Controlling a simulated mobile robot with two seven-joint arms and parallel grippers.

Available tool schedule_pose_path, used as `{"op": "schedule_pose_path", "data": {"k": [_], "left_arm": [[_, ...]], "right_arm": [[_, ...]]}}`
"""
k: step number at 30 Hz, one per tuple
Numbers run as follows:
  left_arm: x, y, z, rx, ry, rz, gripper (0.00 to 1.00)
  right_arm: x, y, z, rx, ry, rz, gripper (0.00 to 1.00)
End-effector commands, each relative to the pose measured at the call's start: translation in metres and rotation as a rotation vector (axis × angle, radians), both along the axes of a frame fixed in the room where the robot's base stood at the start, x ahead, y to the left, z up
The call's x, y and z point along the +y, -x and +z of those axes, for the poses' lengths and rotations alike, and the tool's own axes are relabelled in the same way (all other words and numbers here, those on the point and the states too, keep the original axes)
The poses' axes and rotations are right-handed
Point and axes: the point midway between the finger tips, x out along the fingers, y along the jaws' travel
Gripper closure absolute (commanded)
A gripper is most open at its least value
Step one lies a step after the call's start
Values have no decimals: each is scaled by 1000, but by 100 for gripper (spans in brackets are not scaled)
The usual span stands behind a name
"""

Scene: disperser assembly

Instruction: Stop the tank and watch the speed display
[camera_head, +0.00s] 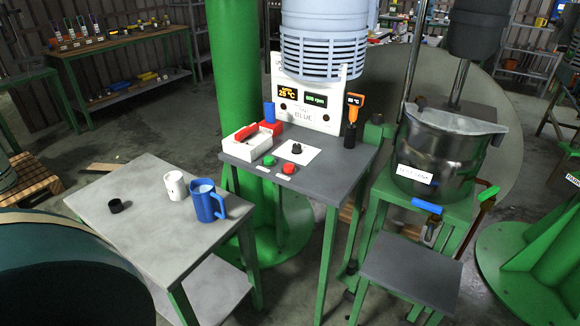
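The white control panel (306,121) stands at the back of the middle grey table and carries a "BLUE" label. Its green speed display (315,99) shows a lit rpm figure that looks like 500-odd, too small to read surely. An orange temperature display (288,93) sits left of it. On the table in front are a green button (270,160), a red button (288,168) and a black knob (297,148) on a white plate. The dark metal tank (440,150) with a white label stands on a green stand at the right. Neither gripper is in view.
A low grey platform (411,272) stands before the tank.

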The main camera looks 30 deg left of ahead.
Motion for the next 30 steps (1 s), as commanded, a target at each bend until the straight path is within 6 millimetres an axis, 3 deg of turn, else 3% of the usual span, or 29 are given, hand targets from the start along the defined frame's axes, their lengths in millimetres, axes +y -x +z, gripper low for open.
{"op": "schedule_pose_path", "data": {"k": [4,17,30], "left_arm": [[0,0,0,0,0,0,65],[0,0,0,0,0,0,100],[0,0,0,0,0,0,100]], "right_arm": [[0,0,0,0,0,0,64],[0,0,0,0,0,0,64],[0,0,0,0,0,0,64]]}}
